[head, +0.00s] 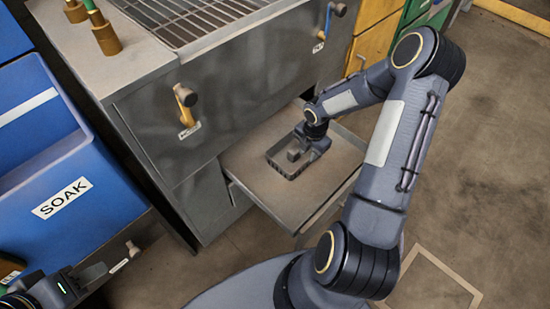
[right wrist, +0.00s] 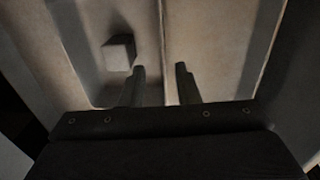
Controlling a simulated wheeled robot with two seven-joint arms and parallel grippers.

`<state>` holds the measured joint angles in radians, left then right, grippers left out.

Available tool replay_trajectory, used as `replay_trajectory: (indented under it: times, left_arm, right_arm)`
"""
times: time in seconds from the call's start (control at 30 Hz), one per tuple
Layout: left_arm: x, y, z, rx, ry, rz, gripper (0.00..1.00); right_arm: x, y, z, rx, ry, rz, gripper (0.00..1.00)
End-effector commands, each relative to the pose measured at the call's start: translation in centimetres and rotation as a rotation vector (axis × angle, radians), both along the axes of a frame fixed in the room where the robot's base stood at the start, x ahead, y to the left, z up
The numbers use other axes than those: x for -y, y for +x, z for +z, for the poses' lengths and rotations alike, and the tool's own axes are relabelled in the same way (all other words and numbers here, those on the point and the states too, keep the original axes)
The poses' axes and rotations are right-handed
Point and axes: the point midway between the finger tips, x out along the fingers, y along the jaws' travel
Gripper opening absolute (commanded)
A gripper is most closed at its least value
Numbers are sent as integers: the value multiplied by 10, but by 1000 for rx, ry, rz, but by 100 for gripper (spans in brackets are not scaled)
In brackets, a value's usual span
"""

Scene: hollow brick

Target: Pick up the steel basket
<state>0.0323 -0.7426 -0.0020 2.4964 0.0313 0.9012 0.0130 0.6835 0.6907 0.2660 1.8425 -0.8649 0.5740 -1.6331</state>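The steel basket (head: 289,172) is a small dark-grey tray in the pulled-out drawer, with a pale block (head: 294,154) in it. The block also shows in the right wrist view (right wrist: 118,52). My right gripper (head: 306,151) reaches down at the basket's right side and hides part of it. In the right wrist view, its two fingers (right wrist: 162,84) stand apart, and a thin upright edge, apparently the basket's wall, runs between them. Contact cannot be told. My left gripper (head: 88,273) is at the lower left, far from the basket, its fingers seemingly apart and empty.
The open drawer (head: 238,158) juts from a grey metal cabinet (head: 235,95) with a grate on top. A blue bin labelled SOAK (head: 85,215) stands at left. Brass-coloured fittings (head: 104,36) stand on the cabinet top.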

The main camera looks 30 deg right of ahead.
Motion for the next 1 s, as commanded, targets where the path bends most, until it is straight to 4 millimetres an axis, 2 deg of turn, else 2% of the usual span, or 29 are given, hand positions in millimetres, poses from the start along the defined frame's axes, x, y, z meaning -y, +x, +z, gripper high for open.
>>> replay_trajectory:
  times: [0.1, 0.33, 0.53, 0.63, 0.83, 1.0]
  left_arm:
    - [0, 0, -7, 0, 0, 0, 36]
    - [0, 0, -19, 0, 0, 0, 36]
    - [0, 0, -36, 0, 0, 0, 36]
    - [0, 0, -38, 0, 0, 0, 36]
    - [0, 0, -37, 0, 0, 0, 36]
    - [0, 0, -37, 0, 0, 0, 36]
  right_arm:
    - [-1, 0, -16, -1, 0, 2, 29]
    - [-5, -1, -37, -1, 1, 1, 29]
    - [-9, -2, -68, -2, 1, -2, 29]
    - [-9, -1, -74, -1, 1, -2, 29]
    - [-9, -1, -72, 0, 0, -2, 29]
    - [-9, -1, -72, 0, 0, -2, 7]
